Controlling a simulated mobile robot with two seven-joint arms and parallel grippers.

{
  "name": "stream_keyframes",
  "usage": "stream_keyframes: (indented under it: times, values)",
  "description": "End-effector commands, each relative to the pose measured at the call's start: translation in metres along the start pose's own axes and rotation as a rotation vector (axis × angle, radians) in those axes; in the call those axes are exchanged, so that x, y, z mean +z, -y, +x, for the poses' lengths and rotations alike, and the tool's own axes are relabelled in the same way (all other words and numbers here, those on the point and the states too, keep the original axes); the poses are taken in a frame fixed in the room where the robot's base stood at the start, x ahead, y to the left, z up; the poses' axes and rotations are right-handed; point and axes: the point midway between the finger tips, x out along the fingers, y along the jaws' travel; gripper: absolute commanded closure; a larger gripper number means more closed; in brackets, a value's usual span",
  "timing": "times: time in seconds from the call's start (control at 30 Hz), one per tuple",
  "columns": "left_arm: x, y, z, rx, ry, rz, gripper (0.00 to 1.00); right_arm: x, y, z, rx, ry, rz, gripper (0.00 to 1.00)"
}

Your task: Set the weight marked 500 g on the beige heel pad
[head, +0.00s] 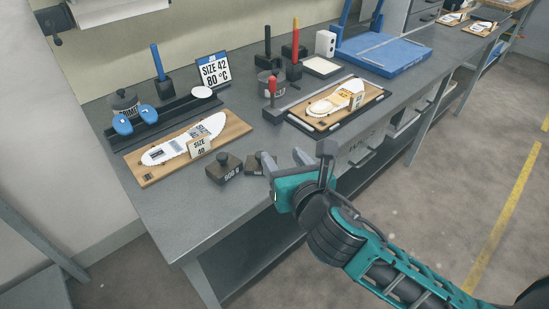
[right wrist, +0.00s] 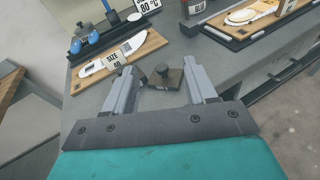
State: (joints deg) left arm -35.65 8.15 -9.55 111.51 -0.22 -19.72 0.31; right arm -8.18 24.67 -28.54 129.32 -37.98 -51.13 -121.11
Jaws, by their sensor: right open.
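Two dark knobbed weights sit at the front of the grey bench. My right gripper is open and empty at the bench's front edge. In the right wrist view, one weight (right wrist: 163,77) shows between and beyond its fingers, apart from them. My left gripper is not in view.
The left wooden board (head: 232,129) carries a white insole and a size 40 card. Blue-handled tools (head: 122,124) stand in a black rack behind it. A red-handled tool (head: 272,88) and a blue frame (head: 385,55) stand farther back. The bench's front left is clear.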

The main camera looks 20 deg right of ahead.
Motion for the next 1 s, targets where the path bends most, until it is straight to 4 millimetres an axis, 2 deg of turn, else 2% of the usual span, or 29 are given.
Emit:
stream_keyframes:
  times: [0.1,0.23,0.6,0.87,1.0]
  values:
    - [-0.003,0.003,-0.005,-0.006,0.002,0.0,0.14,-0.022,-0.009,-0.008,-0.01,-0.127,-0.061,0.44]
    - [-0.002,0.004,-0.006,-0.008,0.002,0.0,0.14,-0.035,-0.011,-0.006,-0.015,-0.181,-0.092,0.44]
    - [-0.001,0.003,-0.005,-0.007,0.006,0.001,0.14,-0.046,-0.011,0.053,-0.015,-0.182,-0.091,0.44]
    - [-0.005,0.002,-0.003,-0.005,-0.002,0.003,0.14,-0.048,-0.011,0.07,-0.015,-0.181,-0.09,0.44]
    - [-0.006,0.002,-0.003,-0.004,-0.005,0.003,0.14,-0.048,-0.014,0.09,-0.016,-0.18,-0.089,0.44]
